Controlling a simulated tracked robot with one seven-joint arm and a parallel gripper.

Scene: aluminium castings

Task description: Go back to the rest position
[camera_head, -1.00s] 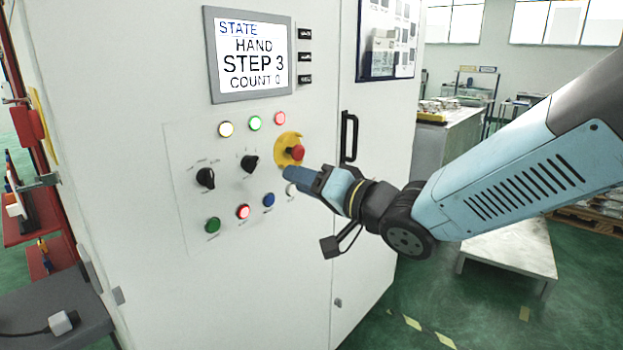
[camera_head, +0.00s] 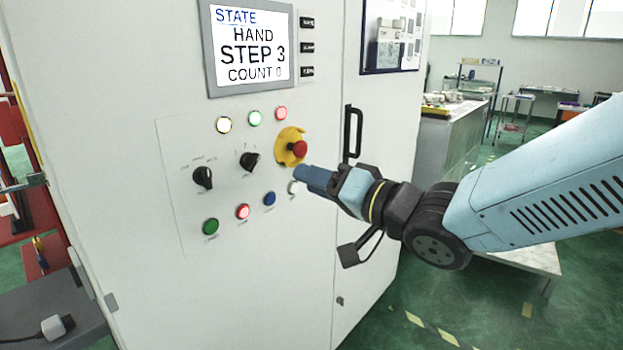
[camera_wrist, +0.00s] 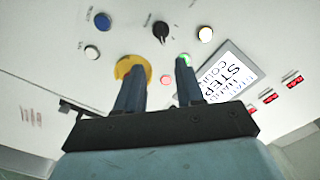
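My gripper (camera_head: 308,178) is in front of the white control cabinet, just below the red emergency stop (camera_head: 299,148) on its yellow plate. In the wrist view my gripper (camera_wrist: 161,66) has its two blue fingers apart with nothing between them. The left finger covers part of the yellow plate (camera_wrist: 124,66) and hides the red knob. A white button (camera_head: 292,188) is partly hidden by the gripper in the head view. Whether the fingers touch the panel cannot be told.
The panel holds lit lamps (camera_head: 255,118), black selector knobs (camera_head: 203,178) and several buttons. The screen (camera_head: 252,50) reads HAND, STEP 3, COUNT 0. A black door handle (camera_head: 352,133) stands out right of the gripper. A grey bench (camera_head: 455,125) is farther back; green floor is open at lower right.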

